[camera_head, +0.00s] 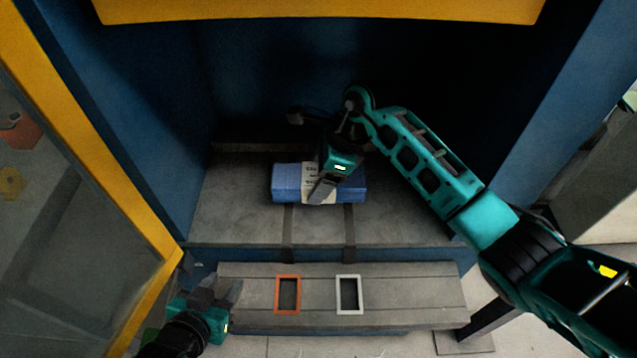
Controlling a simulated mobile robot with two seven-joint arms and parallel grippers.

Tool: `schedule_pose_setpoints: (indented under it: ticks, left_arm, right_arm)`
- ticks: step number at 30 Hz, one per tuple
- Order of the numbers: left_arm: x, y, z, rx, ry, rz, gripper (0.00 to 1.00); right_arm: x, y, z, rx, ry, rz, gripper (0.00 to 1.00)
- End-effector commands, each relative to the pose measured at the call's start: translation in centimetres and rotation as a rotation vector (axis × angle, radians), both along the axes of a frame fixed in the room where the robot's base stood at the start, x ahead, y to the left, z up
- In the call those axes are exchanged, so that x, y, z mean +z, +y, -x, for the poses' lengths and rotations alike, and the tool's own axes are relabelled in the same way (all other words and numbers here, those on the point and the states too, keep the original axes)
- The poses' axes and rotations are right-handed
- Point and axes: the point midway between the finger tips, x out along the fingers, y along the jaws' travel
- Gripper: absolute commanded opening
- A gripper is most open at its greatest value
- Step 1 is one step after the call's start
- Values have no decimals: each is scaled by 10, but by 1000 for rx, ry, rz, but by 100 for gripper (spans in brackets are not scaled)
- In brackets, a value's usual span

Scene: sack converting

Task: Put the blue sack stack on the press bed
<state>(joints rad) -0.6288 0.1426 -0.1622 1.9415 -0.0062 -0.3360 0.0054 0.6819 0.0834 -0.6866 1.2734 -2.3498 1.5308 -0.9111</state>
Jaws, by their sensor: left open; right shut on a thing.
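The blue sack stack (288,184) is a flat blue bundle with a pale paper band around its middle. It is at the press bed (230,215), a grey slab inside the blue press; I cannot tell whether it rests fully on it. My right gripper (323,188) reaches in from the right and is shut on the sack stack near its band. The gripper hides part of the stack's middle. My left gripper (222,290) is open and empty at the lower left, by the left end of the front ledge.
The front ledge (415,292) carries an orange frame (288,311) and a white frame (357,293). Two dark straps (350,227) run over the bed's front. Blue walls and a yellow-edged door (150,222) bound the opening. The bed is bare on both sides of the stack.

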Motion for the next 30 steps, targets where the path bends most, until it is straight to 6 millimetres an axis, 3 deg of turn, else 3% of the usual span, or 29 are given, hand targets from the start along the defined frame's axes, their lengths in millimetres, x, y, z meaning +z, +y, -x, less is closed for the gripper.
schedule_pose_setpoints:
  ticks: [5,16,17,24,30]
  left_arm:
    - [-1,0,0,0,1,0,43]
    - [-6,0,0,-1,1,0,43]
    - [-4,0,0,-1,1,0,43]
    - [-3,0,-1,-1,-1,1,43]
    - [-2,0,-3,-1,-6,0,43]
  right_arm:
    - [-25,0,1,-1,3,-1,33]
    - [-31,0,0,1,-1,1,33]
    - [-30,0,0,0,0,1,76]
    - [-29,0,0,0,1,1,99]
    - [-29,0,0,0,1,1,99]
